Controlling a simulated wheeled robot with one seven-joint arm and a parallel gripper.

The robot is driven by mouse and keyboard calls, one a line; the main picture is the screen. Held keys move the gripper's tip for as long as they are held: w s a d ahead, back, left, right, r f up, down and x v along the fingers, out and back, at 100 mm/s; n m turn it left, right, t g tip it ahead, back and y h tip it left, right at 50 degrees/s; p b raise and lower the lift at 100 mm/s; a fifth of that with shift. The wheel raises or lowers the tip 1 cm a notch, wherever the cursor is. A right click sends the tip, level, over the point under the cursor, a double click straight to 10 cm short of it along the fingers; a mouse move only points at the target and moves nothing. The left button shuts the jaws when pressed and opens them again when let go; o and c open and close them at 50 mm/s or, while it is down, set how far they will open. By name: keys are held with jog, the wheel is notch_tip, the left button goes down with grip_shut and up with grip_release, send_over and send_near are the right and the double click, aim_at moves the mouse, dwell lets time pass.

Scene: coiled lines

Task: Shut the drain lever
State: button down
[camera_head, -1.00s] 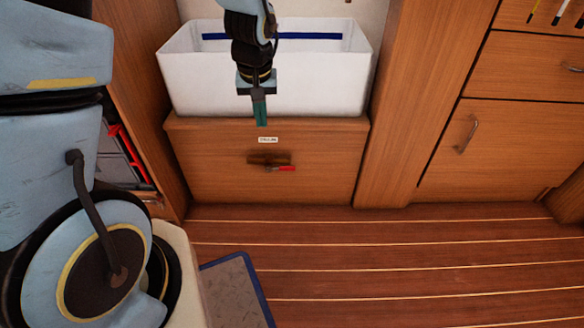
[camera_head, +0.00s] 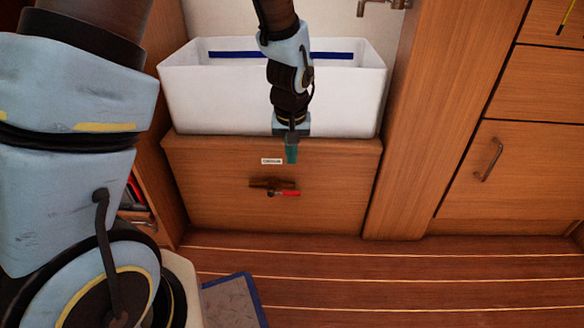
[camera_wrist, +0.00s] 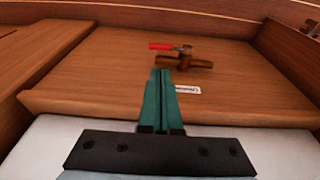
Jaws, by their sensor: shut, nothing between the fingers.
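The drain lever (camera_head: 290,193) has a red handle and sits on a brown valve body (camera_head: 262,183) on the front of the wooden cabinet. The handle points sideways, to the right in the head view. In the wrist view the red handle (camera_wrist: 163,46) points left from the valve (camera_wrist: 190,63). My gripper (camera_head: 291,158) is shut and empty, pointing down in front of the cabinet's upper part, above the lever and apart from it. In the wrist view its green fingers (camera_wrist: 164,75) lie together, tips just short of the valve in the picture.
A small white label (camera_head: 271,161) is on the cabinet front (camera_head: 215,205) above the valve. A white tub (camera_head: 215,105) stands on the cabinet, close behind my wrist. A wooden post (camera_head: 410,150) and drawers stand at right.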

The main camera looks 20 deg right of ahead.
aim_at(293, 192)
jog(key=f+b, duration=0.2)
jog(key=f, duration=0.2)
jog(key=w+f+b, duration=0.1)
jog(key=f+b, duration=0.1)
jog(key=f, duration=0.2)
jog(key=w+d+f+b, duration=0.1)
jog(key=f+b, duration=0.1)
jog(key=f, duration=0.2)
jog(key=shift+w+f, duration=0.1)
jog(key=shift+f, duration=0.1)
jog(key=shift+d, duration=0.15)
